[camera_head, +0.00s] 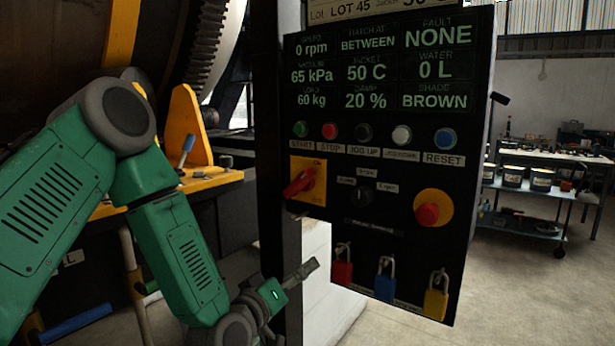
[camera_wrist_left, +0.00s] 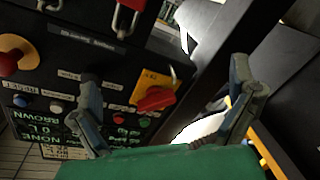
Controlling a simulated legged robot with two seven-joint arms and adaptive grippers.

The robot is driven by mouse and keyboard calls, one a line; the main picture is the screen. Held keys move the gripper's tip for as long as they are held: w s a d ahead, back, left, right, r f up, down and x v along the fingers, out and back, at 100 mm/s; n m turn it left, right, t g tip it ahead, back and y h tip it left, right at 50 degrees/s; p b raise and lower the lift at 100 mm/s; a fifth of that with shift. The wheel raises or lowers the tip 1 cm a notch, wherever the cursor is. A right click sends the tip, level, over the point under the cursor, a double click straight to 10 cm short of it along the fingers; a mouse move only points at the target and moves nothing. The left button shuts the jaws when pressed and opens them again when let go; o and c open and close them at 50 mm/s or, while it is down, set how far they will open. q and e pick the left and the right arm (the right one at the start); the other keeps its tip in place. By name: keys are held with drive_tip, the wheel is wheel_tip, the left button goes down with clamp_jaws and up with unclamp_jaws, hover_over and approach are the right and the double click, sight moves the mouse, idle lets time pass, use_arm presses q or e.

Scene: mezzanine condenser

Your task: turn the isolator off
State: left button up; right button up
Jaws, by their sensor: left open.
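The isolator (camera_head: 304,181) is a red rotary handle on a yellow plate at the left side of the black control panel (camera_head: 330,225). Its handle slants from lower left to upper right, and a small label that seems to read ON is at the plate's top. In the left wrist view the isolator (camera_wrist_left: 155,97) appears between the spread fingers, turned over with the panel. My right gripper is not in view.
A red-on-yellow round button (camera_head: 428,214), a black selector (camera_head: 361,195) and a row of push buttons (camera_head: 364,132) share the panel. Red (camera_head: 342,268), blue (camera_head: 385,286) and yellow (camera_head: 436,303) padlocks hang along its bottom. A yellow bracket (camera_head: 187,130) stands left.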

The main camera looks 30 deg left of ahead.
use_arm(q)
drive_tip(key=w+a+r+n+t+y, duration=0.1)
drive_tip(key=a+r+n+t+y, duration=0.25)
drive_tip(key=r, duration=0.75)
drive_tip(key=p, duration=0.2)
approach(296, 187)
drive_tip(key=w+a, duration=0.2)
drive_tip(key=w+r, duration=0.1)
drive_tip(key=w, duration=0.1)
drive_tip(key=w+r+p, duration=0.1)
drive_tip(key=w, duration=0.1)
drive_tip(key=w+r, duration=0.1)
drive_tip(key=w, duration=0.2)
drive_tip(key=shift+d+r, duration=0.15)
drive_tip(key=shift+d, duration=0.1)
drive_tip(key=shift+w+a+p, duration=0.2)
drive_tip(key=shift+w+p, duration=0.15)
drive_tip(key=shift+w, duration=0.25)
drive_tip(key=shift+w+a, duration=0.1)
drive_tip(key=shift+a, duration=0.55)
drive_tip(key=shift+d, duration=0.15)
drive_tip(key=c, duration=0.9)
drive_tip(key=shift+d, duration=0.3)
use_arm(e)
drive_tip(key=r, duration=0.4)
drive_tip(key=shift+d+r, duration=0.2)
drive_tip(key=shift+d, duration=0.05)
